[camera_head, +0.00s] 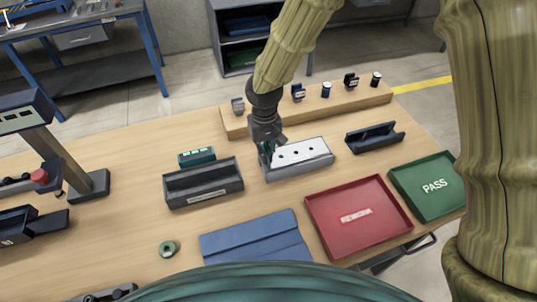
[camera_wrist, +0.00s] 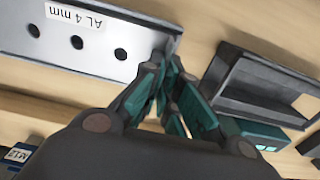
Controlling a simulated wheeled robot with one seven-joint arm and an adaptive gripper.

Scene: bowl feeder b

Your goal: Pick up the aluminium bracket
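The aluminium bracket (camera_head: 311,161) is a pale grey metal piece with a row of dark holes, lying on the wooden bench in the head view. In the wrist view the bracket (camera_wrist: 85,58) carries a white label reading "AL 4 mm". My gripper (camera_head: 267,152) is at the bracket's left end in the head view. In the wrist view my gripper (camera_wrist: 169,66) has its teal fingers drawn close together at the bracket's end edge, and they appear shut on its thin wall. The exact contact is partly hidden by the fingers.
A dark open tray (camera_head: 203,193) stands left of the bracket, with a teal device (camera_head: 197,157) behind it. A wooden rail (camera_head: 315,110) with small parts runs behind. A dark channel (camera_head: 375,146), green PASS tray (camera_head: 410,182), red tray (camera_head: 326,220) and blue mat (camera_head: 255,240) lie around.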

